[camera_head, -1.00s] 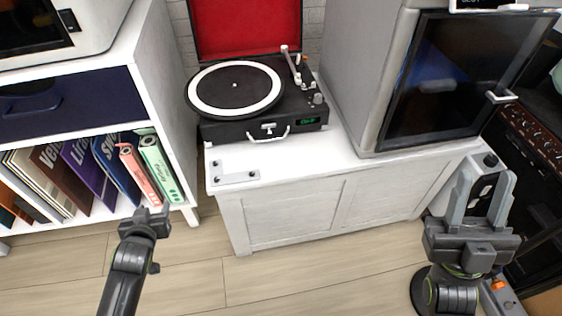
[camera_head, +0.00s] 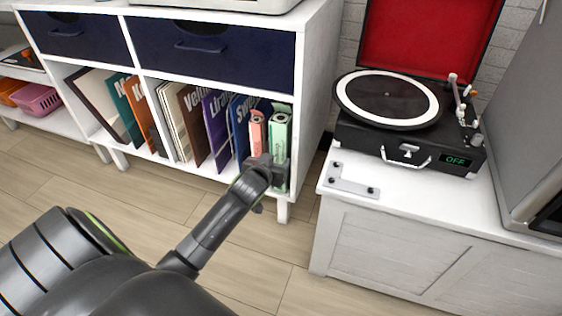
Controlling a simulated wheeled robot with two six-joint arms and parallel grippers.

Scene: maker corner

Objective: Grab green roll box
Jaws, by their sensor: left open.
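The green roll box (camera_head: 281,127) stands upright at the right end of the row in the white shelf's lower compartment, beside a pink roll box (camera_head: 257,133). My left gripper (camera_head: 267,164) is open in front of the lower parts of these two boxes and hides part of them. I cannot tell whether its fingers touch the green box. My right gripper is out of the picture.
The white shelf (camera_head: 319,80) has dark blue drawers (camera_head: 213,56) above the compartment and several record sleeves (camera_head: 190,125) left of the boxes. A white cabinet (camera_head: 400,245) with a record player (camera_head: 390,105) stands to the right. Wooden floor (camera_head: 150,205) lies open in front.

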